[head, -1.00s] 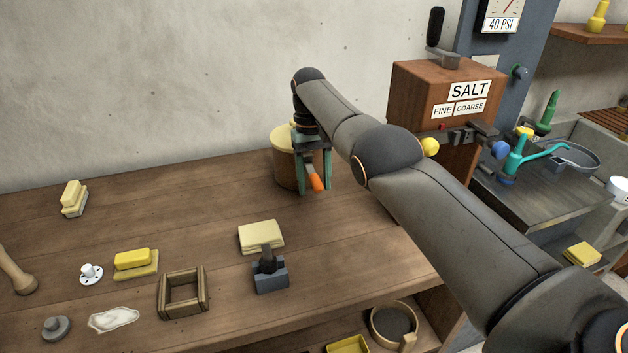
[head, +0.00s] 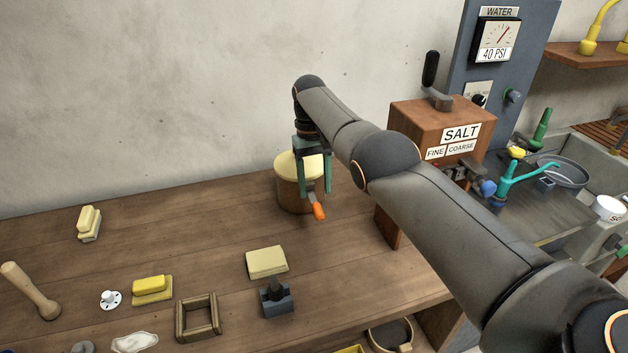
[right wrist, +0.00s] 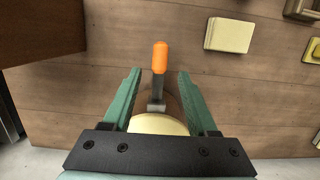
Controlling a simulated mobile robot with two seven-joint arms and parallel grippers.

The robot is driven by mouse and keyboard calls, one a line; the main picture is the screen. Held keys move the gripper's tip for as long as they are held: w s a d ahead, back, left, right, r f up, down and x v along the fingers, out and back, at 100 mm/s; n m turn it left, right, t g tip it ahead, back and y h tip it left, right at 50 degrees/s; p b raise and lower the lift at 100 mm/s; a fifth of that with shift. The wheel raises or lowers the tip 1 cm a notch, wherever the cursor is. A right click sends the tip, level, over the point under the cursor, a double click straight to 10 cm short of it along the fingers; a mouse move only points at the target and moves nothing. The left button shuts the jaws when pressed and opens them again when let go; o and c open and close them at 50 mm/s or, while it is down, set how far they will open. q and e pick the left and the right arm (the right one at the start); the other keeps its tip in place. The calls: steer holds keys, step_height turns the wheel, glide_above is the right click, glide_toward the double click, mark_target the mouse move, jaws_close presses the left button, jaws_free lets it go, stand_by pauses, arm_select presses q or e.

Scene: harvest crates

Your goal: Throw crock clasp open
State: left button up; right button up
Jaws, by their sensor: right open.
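The crock (head: 292,196) is a brown round pot with a cream lid (head: 290,163), upright on the bench near the wall. Its clasp, a grey metal lever with an orange grip (head: 319,211), slants outward and down from the crock's front right. My right gripper (head: 318,195) is open, its green fingers in front of the crock, just above the orange grip. The lid also shows there (right wrist: 157,125), partly hidden by the gripper. My left gripper is out of view.
The salt box (head: 435,125) stands right of the crock, behind my right arm. A pale slab (head: 266,261), a grey block (head: 278,302) and a wooden frame (head: 198,317) lie nearer the front. Bare bench lies left of the crock.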

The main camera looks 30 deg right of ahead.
mark_target(314, 199)
arm_select(q)
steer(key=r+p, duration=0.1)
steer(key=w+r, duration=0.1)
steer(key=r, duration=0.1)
steer(key=shift+p, duration=0.4)
arm_select(e)
steer(key=r, duration=0.2)
steer(key=w+r, duration=0.1)
steer(key=r, duration=0.2)
steer(key=shift+d+r, duration=0.1)
steer(key=shift+r, duration=0.2)
